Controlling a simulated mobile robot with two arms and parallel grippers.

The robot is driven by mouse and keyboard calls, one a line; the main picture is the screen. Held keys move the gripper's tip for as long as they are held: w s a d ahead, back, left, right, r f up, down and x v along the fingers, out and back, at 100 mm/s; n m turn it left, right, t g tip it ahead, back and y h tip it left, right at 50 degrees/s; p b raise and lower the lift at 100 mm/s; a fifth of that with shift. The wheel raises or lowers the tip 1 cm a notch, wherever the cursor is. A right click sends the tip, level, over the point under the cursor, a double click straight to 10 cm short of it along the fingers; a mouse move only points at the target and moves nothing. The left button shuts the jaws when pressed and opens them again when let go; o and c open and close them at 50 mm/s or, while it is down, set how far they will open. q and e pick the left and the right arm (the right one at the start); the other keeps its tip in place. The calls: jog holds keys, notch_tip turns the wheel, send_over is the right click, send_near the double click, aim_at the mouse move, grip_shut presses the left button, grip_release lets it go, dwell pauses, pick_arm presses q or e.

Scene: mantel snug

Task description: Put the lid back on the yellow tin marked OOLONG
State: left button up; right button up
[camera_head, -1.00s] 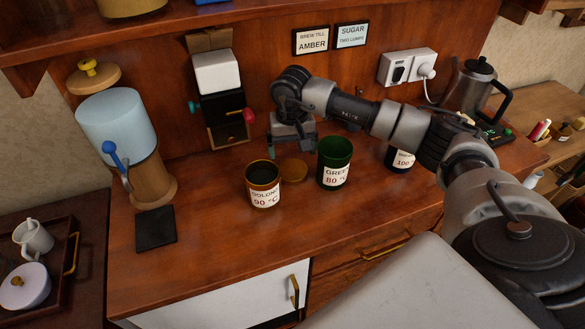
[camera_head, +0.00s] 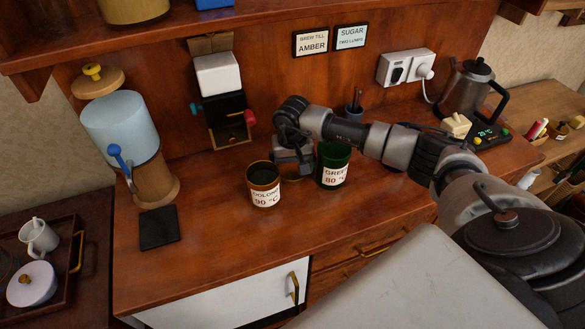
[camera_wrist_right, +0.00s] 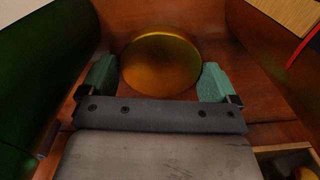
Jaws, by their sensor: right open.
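The yellow tin marked OOLONG 90 °C (camera_head: 264,190) stands open on the wooden counter, its dark inside showing. Its round amber lid (camera_head: 292,178) lies flat on the counter between it and the green tin (camera_head: 333,172), mostly hidden by my right gripper in the head view. My right gripper (camera_head: 290,168) is low over the lid. In the right wrist view the lid (camera_wrist_right: 161,64) sits between and just beyond the two open green fingertips (camera_wrist_right: 158,82), with gaps at both sides. The green tin (camera_wrist_right: 35,75) and the yellow tin (camera_wrist_right: 285,45) flank the gripper. My left gripper is out of view.
A dark square mat (camera_head: 158,228) and a blue-topped dispenser (camera_head: 122,130) are at the left. A black kettle (camera_head: 470,92) stands at the back right. The counter in front of the tins is clear.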

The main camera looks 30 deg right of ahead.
aim_at(293, 169)
jog(key=c, duration=0.6)
jog(key=shift+s+r+b, duration=0.15)
jog(key=shift+r+b, duration=0.2)
jog(key=shift+b, duration=0.15)
notch_tip(293, 169, up, 11)
jog(key=b, duration=0.2)
jog(key=shift+s+a+b, duration=0.75)
jog(key=shift+s+a, duration=0.05)
jog(key=shift+s, duration=2.4)
jog(key=shift+s+a+b, duration=0.7)
jog(key=shift+s+a, duration=0.05)
jog(key=shift+s, duration=2.45)
jog(key=shift+s+a+b, duration=0.75)
jog(key=shift+s+a, duration=0.05)
jog(key=shift+s, duration=2.4)
